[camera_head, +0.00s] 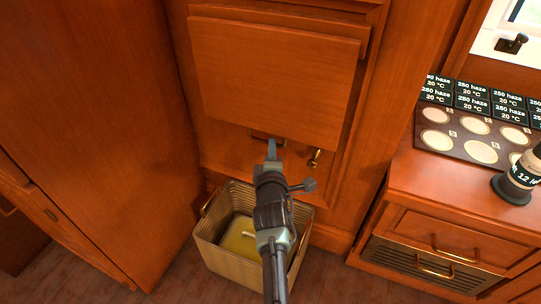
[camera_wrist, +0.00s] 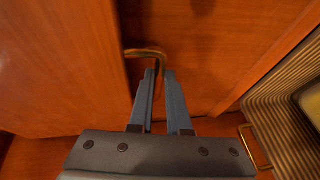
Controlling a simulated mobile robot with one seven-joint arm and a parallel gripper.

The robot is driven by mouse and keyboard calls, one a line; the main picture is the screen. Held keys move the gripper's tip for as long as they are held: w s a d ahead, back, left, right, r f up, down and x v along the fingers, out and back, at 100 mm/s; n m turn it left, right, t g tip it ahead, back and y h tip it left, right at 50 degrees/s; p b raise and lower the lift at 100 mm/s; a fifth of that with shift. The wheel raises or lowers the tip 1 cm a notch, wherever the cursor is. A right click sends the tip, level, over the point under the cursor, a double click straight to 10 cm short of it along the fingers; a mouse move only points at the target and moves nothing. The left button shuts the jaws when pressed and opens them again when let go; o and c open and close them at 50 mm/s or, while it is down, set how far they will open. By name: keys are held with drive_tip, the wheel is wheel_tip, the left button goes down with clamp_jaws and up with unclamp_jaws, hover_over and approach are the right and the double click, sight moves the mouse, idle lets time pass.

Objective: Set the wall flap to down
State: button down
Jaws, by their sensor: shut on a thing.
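The wall flap (camera_head: 272,80) is a flat reddish-wood panel standing out from the cabinet front, its lower edge just above my gripper. In the wrist view, a wooden panel (camera_wrist: 60,65) fills the left side. A curved brass handle (camera_wrist: 144,53) lies by its edge, and its end sits between my fingertips. My gripper (camera_head: 271,150) is shut on this handle; it also shows in the wrist view (camera_wrist: 160,74). In the head view my gripper partly hides the handle.
A striped basket (camera_head: 214,252) with a yellowish thing inside stands on the floor below; it shows at the right of the wrist view. A small brass knob (camera_head: 314,158) is right of my gripper. A drawer cabinet (camera_head: 395,185) with a tray and bottle stands at right.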

drive_tip(key=shift+w+d, duration=0.1)
drive_tip(key=shift+d, duration=0.1)
drive_tip(key=c, duration=0.9)
unclamp_jaws()
drive_tip(key=shift+o, duration=0.2)
drive_tip(key=s+r+p, duration=0.2)
drive_tip(key=s+p, duration=1)
drive_tip(key=shift+s+d+p, duration=0.3)
drive_tip(key=shift+s+p, duration=0.05)
drive_tip(key=shift+p, duration=0.05)
drive_tip(key=shift+r, duration=0.1)
